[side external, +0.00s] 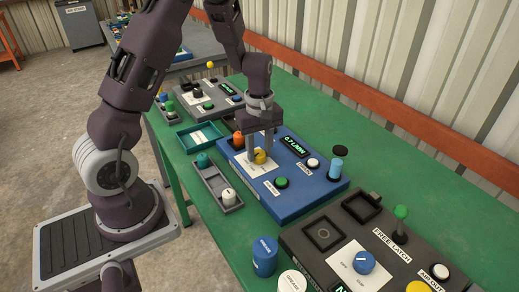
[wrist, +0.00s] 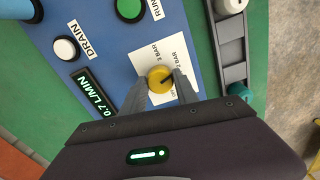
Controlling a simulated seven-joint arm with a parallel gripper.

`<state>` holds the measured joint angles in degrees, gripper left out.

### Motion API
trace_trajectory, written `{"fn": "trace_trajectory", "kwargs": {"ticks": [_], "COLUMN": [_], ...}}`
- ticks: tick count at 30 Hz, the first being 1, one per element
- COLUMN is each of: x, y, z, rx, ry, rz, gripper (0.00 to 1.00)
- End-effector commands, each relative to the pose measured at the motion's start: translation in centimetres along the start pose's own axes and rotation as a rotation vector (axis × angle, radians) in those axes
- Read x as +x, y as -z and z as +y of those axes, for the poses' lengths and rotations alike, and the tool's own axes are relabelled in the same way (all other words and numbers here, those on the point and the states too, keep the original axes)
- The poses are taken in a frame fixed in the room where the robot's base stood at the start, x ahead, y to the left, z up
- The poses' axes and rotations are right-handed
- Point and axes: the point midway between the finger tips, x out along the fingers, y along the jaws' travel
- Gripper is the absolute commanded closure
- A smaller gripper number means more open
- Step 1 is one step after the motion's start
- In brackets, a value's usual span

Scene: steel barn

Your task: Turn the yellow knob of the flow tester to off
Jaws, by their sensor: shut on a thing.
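The flow tester (side external: 300,200) is a blue box on the green table. Its yellow knob (side external: 260,157) sits on a white label card (wrist: 186,42). My gripper (side external: 261,151) points down at the knob and is shut on it. In the wrist view one finger is on each side of the knob (wrist: 158,77). The knob's dark pointer mark points up and right, towards a "BAR" marking. The "OFF" marking is lower, by the right finger, partly hidden. The tester's display (wrist: 90,92) reads 0.7 L/MIN.
The tester also carries a green button (side external: 281,183), a white button (side external: 312,163) and a blue cylinder (side external: 335,168). A grey tray (side external: 212,179) stands close on the left. A dark panel (side external: 320,250) with a blue knob is in front, another panel behind.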

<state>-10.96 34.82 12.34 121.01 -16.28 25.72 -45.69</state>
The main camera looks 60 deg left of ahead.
Motion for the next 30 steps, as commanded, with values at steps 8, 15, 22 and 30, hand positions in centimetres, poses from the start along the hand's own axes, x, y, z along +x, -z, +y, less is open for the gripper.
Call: {"fn": "trace_trajectory", "kwargs": {"ticks": [8,15,22,30], "x": [-0.10,-0.10,-0.11,-0.10], "y": [-0.02,0.01,0.01,0.06], "z": [0.05,-0.01,-0.01,-0.06], "rx": [0.258,0.486,0.705,0.962], "ry": [-0.003,-0.003,-0.004,-0.003], "rz": [0.000,0.000,0.001,0.001], "gripper": [1.00,1.00,1.00,1.00]}}
